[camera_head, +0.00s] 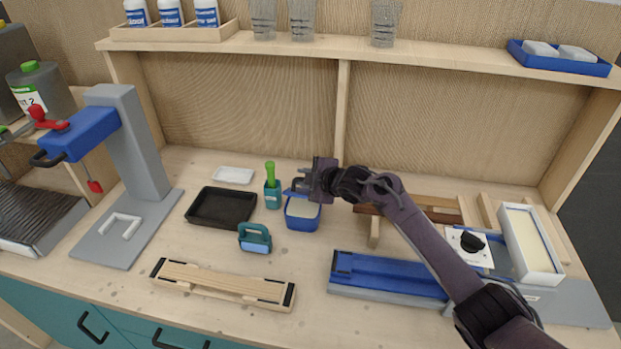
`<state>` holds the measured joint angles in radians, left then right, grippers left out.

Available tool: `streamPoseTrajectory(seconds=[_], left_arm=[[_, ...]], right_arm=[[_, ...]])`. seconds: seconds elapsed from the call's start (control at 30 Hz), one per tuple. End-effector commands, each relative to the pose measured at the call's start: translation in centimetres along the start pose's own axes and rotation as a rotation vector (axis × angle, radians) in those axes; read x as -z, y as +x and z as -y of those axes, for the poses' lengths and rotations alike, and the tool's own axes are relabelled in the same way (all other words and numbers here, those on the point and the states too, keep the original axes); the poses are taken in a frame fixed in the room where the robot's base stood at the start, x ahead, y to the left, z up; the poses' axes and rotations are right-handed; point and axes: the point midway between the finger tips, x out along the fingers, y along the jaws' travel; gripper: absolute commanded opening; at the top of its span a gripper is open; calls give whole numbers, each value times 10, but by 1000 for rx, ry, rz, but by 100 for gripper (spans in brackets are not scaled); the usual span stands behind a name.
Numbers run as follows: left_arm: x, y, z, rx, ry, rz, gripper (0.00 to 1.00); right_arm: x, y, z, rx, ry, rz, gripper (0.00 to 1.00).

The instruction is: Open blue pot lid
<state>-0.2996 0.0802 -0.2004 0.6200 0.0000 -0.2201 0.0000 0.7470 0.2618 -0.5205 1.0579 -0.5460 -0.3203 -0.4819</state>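The blue pot (303,222) stands on the workbench near the middle, and pale contents show inside its open top. A thin blue edge (288,193) shows above the pot's back left, at my gripper; it looks like part of the lid, mostly hidden. My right gripper (301,187) is at the pot's back rim, with its arm coming in from the lower right. Its fingers are small and dark here, so I cannot tell whether they are open or closed on the lid. My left gripper is not in view.
A green-handled brush in a teal holder (272,190) stands close left of the pot. A teal-handled tool (255,239), black tray (221,207) and wooden slat form (224,284) lie nearby. A blue jig (385,275) lies below my arm. A shelf (440,54) spans the back.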

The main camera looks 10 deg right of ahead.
Motion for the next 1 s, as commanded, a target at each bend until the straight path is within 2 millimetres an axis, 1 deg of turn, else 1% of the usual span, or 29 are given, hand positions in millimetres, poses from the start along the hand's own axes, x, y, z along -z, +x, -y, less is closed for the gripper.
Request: streamPoseTrajectory(seconds=[0.17, 0.4, 0.53, 0.7, 1.0], left_arm=[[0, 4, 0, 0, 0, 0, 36], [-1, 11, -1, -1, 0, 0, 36], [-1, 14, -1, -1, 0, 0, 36], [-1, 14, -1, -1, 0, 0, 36], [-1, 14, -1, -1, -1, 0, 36]], right_arm=[[-2, -19, 1, -2, -2, 1, 20], [-2, -54, 1, -2, -3, 1, 20], [-2, -67, 0, -2, -1, 1, 20], [-1, -75, 0, -1, -1, 1, 20], [-1, -75, 0, -1, 0, 1, 20]])
